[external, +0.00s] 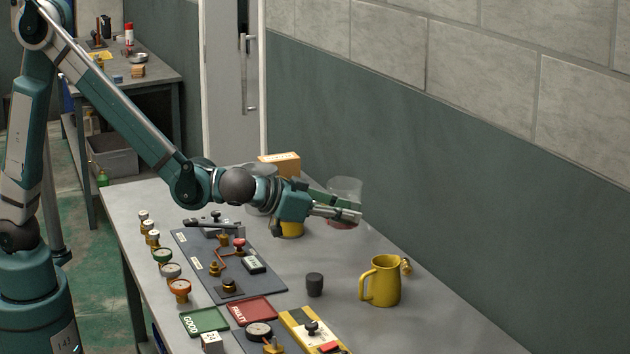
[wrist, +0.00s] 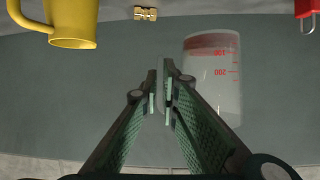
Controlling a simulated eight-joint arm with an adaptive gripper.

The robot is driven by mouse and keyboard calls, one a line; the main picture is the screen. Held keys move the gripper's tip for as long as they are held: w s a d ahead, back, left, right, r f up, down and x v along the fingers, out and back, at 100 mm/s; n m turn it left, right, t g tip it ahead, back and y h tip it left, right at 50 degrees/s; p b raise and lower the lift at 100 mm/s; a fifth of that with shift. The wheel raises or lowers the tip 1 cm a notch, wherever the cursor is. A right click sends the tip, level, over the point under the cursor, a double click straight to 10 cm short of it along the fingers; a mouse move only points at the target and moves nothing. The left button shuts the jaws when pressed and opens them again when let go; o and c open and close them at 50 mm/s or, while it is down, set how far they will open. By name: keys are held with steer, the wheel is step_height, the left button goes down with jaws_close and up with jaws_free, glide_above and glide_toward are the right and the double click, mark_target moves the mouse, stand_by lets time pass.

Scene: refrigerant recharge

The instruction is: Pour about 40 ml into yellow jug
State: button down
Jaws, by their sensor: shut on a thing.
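The clear beaker (external: 345,187) has a shallow layer of reddish liquid at its base. It also shows in the wrist view (wrist: 215,95) with red marks reading 100 and 200. My gripper (external: 352,215) is shut on the beaker, apparently at a thin clear handle at its side; the fingertips (wrist: 161,95) show beside the beaker body in the wrist view. The beaker is held above the far side of the table and looks about upright. The yellow jug (external: 382,281) stands upright on the table, nearer the camera and to the right of the beaker. It shows partly in the wrist view (wrist: 75,25).
A brass fitting (external: 406,265) lies just behind the jug. A dark cup (external: 314,285) stands left of it. A yellow container (external: 291,228) is partly hidden behind my gripper. A dark board with fittings (external: 230,262) fills the left.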

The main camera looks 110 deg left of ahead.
steer(key=w+d+r+m+t+h, duration=0.15)
steer(key=w+d, duration=0.25)
steer(key=d, duration=0.5)
steer(key=w+d+m+t+h+p, duration=0.1)
steer(key=w+d+m+h, duration=0.25)
steer(key=d, duration=0.55)
steer(key=w+d+r+m+t+h, duration=0.1)
steer(key=w+d, duration=0.4)
steer(key=d, duration=0.4)
steer(key=shift+g, duration=0.25)
steer(key=shift+a+f, duration=0.2)
steer(key=shift+f, duration=5.6)
steer(key=shift+a+r+h, duration=0.1)
steer(key=shift+h, duration=0.2)
